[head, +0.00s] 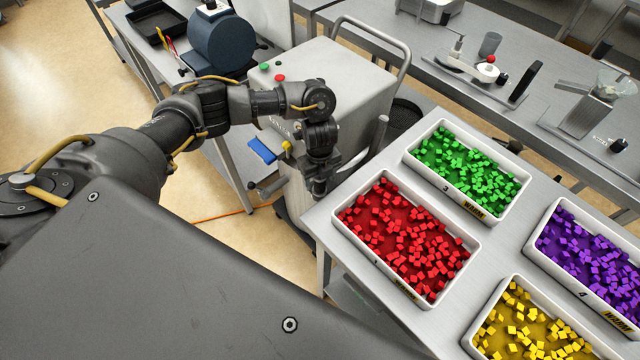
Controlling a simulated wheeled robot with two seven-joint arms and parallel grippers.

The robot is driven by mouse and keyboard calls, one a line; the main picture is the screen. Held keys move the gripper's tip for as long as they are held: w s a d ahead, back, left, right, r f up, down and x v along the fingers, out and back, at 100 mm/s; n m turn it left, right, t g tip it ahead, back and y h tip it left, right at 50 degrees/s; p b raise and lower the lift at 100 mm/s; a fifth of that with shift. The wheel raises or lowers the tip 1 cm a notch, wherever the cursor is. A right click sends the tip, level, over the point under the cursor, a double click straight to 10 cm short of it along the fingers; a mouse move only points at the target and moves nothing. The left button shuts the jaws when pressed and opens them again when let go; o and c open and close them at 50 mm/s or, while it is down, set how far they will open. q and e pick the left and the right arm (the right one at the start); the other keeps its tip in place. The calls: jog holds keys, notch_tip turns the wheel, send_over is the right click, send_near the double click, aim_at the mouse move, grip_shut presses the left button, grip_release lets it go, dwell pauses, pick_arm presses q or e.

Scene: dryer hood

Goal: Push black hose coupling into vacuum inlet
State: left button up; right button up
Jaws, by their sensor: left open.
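The vacuum unit appears to be the pale grey boxy machine (345,80) with a bent tube handle, at the upper middle of the head view. It has a green and a red button on top. My left gripper (318,188) points down in front of this machine, close to the near-left corner of the table with trays. It is open, and I see nothing clearly held in it. A small black knob-like part (252,185) shows left of the gripper; I cannot tell whether it is the hose coupling. The inlet is not clearly visible; my arm covers part of the machine's front. My right gripper is out of view.
A steel table (325,222) at right holds white trays of red (440,290), green (508,217), purple and yellow cubes. A bench with a dark blue drum (222,42) stands behind my left arm. An orange cable (235,212) lies on the floor.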

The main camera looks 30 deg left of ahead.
pick_arm(q)
jog(key=c, duration=1.2)
notch_tip(320, 180, up, 10)
jog(key=shift+r+p, duration=0.1)
jog(key=shift+p, duration=0.2)
jog(key=shift+w+d+r+n+b, duration=0.1)
jog(key=shift+d+r+n+b, duration=0.2)
jog(key=shift+n+b, duration=0.1)
jog(key=s+d+r+n+b, duration=0.2)
jog(key=s+r+n+b, duration=0.3)
jog(key=n, duration=0.8)
notch_tip(320, 180, up, 2)
jog(key=shift+s+r, duration=0.25)
jog(key=shift+s, duration=0.4)
